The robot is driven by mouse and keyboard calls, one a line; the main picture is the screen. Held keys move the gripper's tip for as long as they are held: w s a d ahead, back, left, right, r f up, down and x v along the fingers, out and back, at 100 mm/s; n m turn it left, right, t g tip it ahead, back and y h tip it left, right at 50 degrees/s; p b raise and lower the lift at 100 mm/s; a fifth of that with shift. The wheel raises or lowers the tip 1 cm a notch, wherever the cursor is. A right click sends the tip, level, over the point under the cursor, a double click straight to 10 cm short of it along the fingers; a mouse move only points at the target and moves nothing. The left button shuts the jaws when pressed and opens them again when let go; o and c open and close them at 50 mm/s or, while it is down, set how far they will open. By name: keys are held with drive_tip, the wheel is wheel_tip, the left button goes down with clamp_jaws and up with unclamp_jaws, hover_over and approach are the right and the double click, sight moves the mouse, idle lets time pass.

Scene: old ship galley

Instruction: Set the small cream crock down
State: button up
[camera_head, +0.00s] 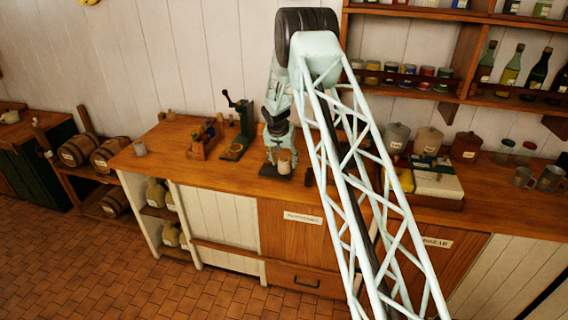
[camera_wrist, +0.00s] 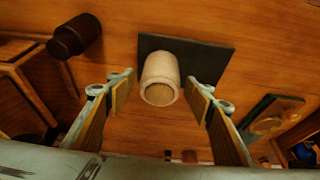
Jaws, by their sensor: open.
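The small cream crock (camera_head: 284,162) with a tan end stands on a dark slab (camera_head: 268,171) on the wooden counter. In the wrist view the crock (camera_wrist: 160,70) appears between my two fingers, with the dark slab (camera_wrist: 213,58) behind it. My gripper (camera_wrist: 160,86) is open, with a gap visible on each side of the crock. In the head view my gripper (camera_head: 277,136) is just above the crock, and its fingertips are hard to make out.
A green hand press (camera_head: 240,130) and a wooden caddy (camera_head: 204,139) stand left of the slab. Lidded canisters (camera_head: 428,141) and a white-topped box (camera_head: 438,183) are to the right. Counter left of the caddy is mostly free.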

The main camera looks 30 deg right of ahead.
drive_tip(key=b+v, duration=0.1)
drive_tip(key=v, duration=1)
drive_tip(key=shift+r, duration=0.15)
idle(0.7)
